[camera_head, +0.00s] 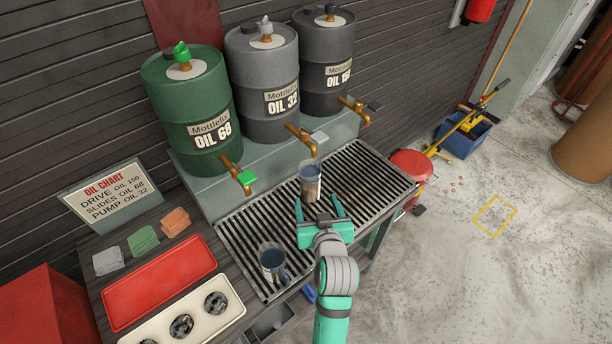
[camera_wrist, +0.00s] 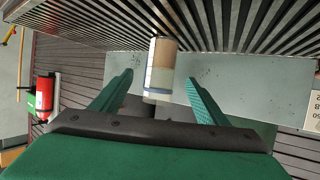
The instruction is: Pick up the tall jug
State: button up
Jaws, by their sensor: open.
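A tall jug (camera_head: 310,182), narrow and pale with a dark inside, stands upright on the slatted drip grate below the middle tap. It also shows in the wrist view (camera_wrist: 161,65), with a brown-tan band and a white part. My gripper (camera_head: 319,208) is open, its green fingers pointing at this jug from the near side. In the wrist view the jug appears in the gap between my fingertips (camera_wrist: 158,82), with space on both sides. I cannot tell how far it is between them. A wider jug (camera_head: 270,262) with a handle and dark contents stands at the grate's near left.
Green (camera_head: 190,110), grey (camera_head: 265,85) and dark drums (camera_head: 327,60) with brass taps stand behind the grate (camera_head: 255,225). A red tray (camera_head: 160,283), cloths and a cream tray (camera_head: 230,305) lie left. A red round container (camera_head: 410,165) is right, beyond the grate.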

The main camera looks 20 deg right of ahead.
aim_at(313, 190)
jog(key=x, duration=0.4)
jog(key=shift+w+a+r, duration=0.1)
jog(key=shift+r, duration=0.05)
jog(key=shift+w+d+f, duration=0.3)
jog(key=shift+w+f, duration=0.05)
jog(key=shift+w, duration=0.25)
jog(key=shift+a+x, duration=0.15)
jog(key=shift+x, duration=1.25)
jog(key=shift+a+x, duration=0.1)
jog(key=shift+x, duration=1.3)
jog(key=shift+w+r, duration=0.1)
jog(key=shift+c, duration=0.3)
jog(key=c, duration=1.3)
jog(key=shift+r, duration=0.1)
